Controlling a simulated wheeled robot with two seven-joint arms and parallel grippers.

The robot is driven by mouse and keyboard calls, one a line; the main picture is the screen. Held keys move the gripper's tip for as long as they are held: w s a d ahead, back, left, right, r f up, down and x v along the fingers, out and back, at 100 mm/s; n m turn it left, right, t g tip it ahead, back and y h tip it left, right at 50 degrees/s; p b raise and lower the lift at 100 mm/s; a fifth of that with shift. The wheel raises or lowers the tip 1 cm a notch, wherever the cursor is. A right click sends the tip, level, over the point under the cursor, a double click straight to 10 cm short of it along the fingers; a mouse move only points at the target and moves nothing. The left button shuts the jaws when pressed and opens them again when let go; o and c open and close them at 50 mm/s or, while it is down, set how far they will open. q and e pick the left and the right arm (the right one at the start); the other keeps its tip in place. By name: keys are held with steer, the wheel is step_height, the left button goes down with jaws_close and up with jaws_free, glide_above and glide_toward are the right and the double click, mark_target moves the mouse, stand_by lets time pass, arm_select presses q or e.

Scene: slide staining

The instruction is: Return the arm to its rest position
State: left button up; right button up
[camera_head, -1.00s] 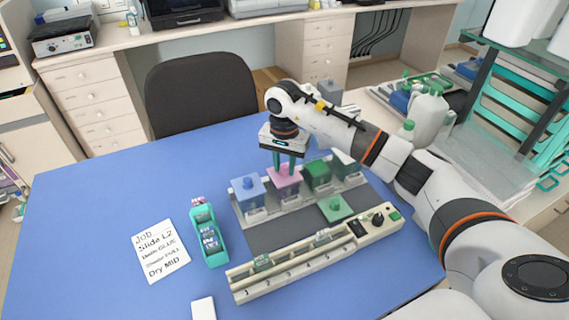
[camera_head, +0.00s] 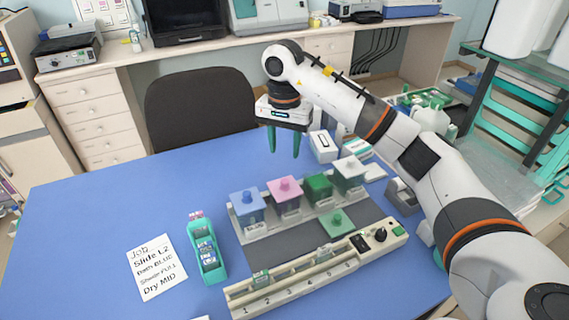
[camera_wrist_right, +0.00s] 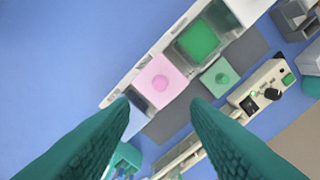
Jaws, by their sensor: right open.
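My right gripper (camera_head: 284,143) hangs open and empty above the far side of the blue table, its green fingers pointing down. In the right wrist view its fingers (camera_wrist_right: 160,105) are spread apart with nothing between them. My left gripper is not in view.
A numbered slide rack (camera_head: 290,286) with a control knob lies in front of the jars. A loose green lid (camera_head: 336,222) lies on the grey mat. A teal slide holder (camera_head: 207,251) and a job note (camera_head: 157,267) lie to the left. The table's left part is clear.

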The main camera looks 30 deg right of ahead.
steer(key=shift+r, duration=0.8)
